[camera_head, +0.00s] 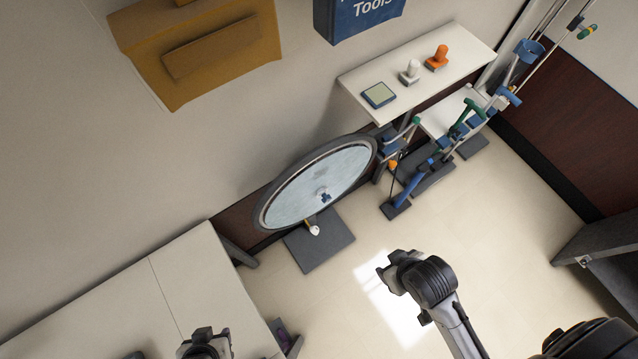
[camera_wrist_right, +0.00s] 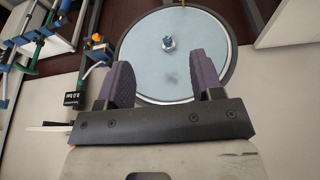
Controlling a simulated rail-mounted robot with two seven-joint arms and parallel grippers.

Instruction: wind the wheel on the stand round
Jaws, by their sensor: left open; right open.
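The wheel (camera_head: 300,190), a large pale blue disc with a dark rim, stands tilted in the head view, near the wall. A small dark blue hub piece (camera_head: 325,197) sits near its middle. A grey floor plate (camera_head: 332,247) lies below, with a small white knob (camera_head: 313,230) above it. In the right wrist view the wheel (camera_wrist_right: 195,50) fills the upper middle. My right gripper (camera_wrist_right: 164,76) is open there, its purple fingers apart with nothing between them. In the head view its arm ends right of the plate, apart from the wheel. My left gripper (camera_head: 205,337) is open over the white table, partly cut off.
The white table (camera_head: 190,275) stands at lower left. A shelf (camera_head: 440,60) with small items and the blue-and-green stepper equipment (camera_head: 440,150) are right of the wheel. A dark bench (camera_head: 605,250) is at far right.

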